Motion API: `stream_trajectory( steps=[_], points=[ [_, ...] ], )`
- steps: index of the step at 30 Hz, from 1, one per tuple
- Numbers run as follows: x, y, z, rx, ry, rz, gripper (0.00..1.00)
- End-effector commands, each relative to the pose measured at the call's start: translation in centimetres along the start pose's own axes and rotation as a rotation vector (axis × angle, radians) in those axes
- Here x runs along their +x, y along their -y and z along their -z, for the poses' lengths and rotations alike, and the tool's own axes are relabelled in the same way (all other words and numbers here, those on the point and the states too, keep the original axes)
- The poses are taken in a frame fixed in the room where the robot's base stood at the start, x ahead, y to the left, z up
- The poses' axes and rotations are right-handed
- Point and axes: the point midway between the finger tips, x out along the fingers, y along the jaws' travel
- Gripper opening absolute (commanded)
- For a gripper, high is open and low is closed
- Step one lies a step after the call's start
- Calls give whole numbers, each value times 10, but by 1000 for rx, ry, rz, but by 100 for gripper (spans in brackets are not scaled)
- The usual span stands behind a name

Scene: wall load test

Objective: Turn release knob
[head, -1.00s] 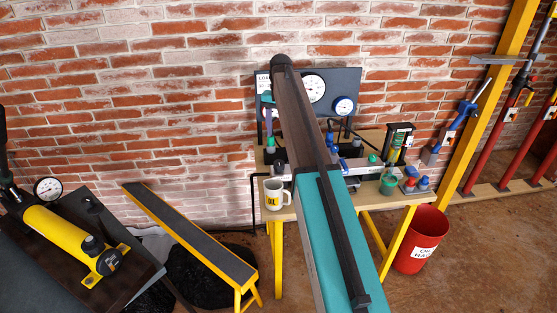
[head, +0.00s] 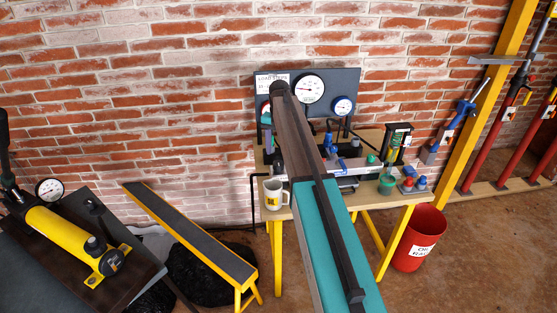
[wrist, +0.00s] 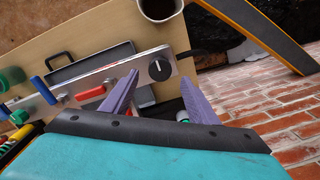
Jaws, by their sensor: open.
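A round black knob with a white pointer line (wrist: 160,70) sits on a silver metal bar (wrist: 112,78) in the wrist view. My gripper (wrist: 160,77) is open, with its two purple fingers spread to the left and right. The knob appears in the gap between the fingertips, and nothing is held. I cannot tell how far the fingertips are from it in depth. In the head view my arm covers this part of the bench, so the knob and fingertips are hidden there.
A mug (head: 276,194) stands on the wooden bench (head: 365,200), close to the bar's end. Red (wrist: 90,93) and blue (wrist: 43,90) handles sit left of the knob in the wrist view. A gauge panel (head: 330,82) stands behind. A yellow-framed bench (head: 190,235) is at left.

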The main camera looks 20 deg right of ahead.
Motion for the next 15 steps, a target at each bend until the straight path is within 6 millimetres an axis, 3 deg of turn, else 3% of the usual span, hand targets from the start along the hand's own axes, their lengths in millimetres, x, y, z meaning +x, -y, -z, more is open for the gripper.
stream_trajectory(
  steps=[15],
  points=[
    [52,0,0,0,0,0,54]
  ],
)
